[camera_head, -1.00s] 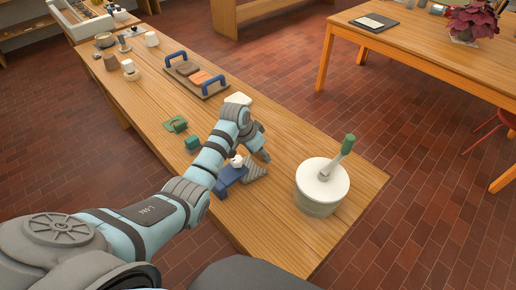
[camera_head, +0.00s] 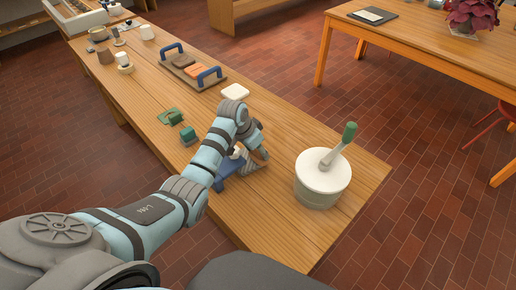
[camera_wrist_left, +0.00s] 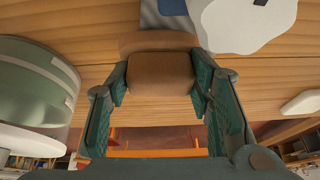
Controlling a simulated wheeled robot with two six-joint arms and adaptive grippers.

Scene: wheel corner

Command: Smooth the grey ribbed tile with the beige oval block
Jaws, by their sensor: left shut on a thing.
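The beige oval block (camera_wrist_left: 160,75) is held between the two fingers of my left gripper (camera_wrist_left: 160,88) in the wrist view. In the head view my left gripper (camera_head: 259,149) is low over the table, right at the grey ribbed tile (camera_head: 253,167); the block is mostly hidden there. The tile is partly covered by my gripper and lies by a blue holder (camera_head: 226,181) with a white part. I cannot tell whether the block touches the tile. My right gripper is not in view.
A white lidded tub (camera_head: 322,186) with a green-handled tool stands close on the right. A white block (camera_head: 235,91), green pieces (camera_head: 171,116) and a blue-handled tray (camera_head: 190,70) lie farther back. The wooden table's (camera_head: 300,250) front right is clear.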

